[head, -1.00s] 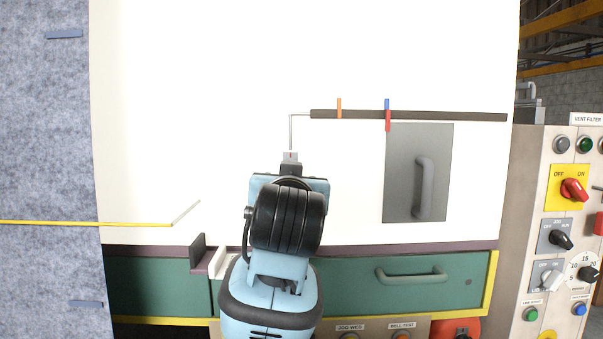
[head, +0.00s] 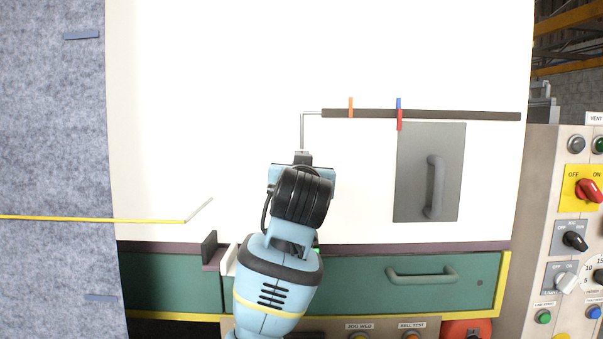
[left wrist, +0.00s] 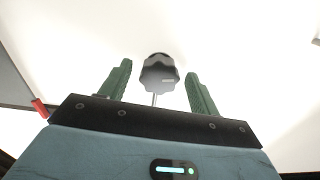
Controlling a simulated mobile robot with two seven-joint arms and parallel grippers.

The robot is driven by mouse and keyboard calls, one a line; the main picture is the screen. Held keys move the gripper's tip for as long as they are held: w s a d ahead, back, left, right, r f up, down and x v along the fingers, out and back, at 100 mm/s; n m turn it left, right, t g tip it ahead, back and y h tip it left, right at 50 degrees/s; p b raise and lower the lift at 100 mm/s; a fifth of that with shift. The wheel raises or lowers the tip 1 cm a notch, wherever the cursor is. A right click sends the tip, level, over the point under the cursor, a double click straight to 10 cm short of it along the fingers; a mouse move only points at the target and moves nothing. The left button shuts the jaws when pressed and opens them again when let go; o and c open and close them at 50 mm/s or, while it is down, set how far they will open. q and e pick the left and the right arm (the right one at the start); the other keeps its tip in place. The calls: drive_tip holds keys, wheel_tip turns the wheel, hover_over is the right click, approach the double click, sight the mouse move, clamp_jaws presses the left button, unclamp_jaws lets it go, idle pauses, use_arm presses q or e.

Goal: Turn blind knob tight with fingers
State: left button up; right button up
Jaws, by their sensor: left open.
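The dark grey lobed knob (left wrist: 160,74) shows in the left wrist view, with a thin metal stem below it. My left gripper (left wrist: 157,69) is open, with one green finger on each side of the knob. Gaps show between the fingers and the knob in the picture; I cannot tell how deep the knob sits between them. In the head view my left gripper (head: 302,157) is at the lower end of a thin bent metal rod (head: 303,128). My own wrist mostly hides the fingers there, and I cannot make out the knob. My right gripper is not in view.
A dark bar (head: 450,115) with orange and red-blue clips runs right from the rod. Below it is a grey door (head: 412,200) with a handle. A green drawer (head: 350,282) lies lower. A control panel (head: 560,300) stands right. A yellow rod (head: 90,219) is at left.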

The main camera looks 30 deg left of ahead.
use_arm(q)
drive_tip(key=c, duration=1)
drive_tip(key=shift+o, duration=0.2)
drive_tip(key=m, duration=1.9)
drive_tip(key=shift+a+m, duration=0.1)
drive_tip(key=shift+m, duration=0.6)
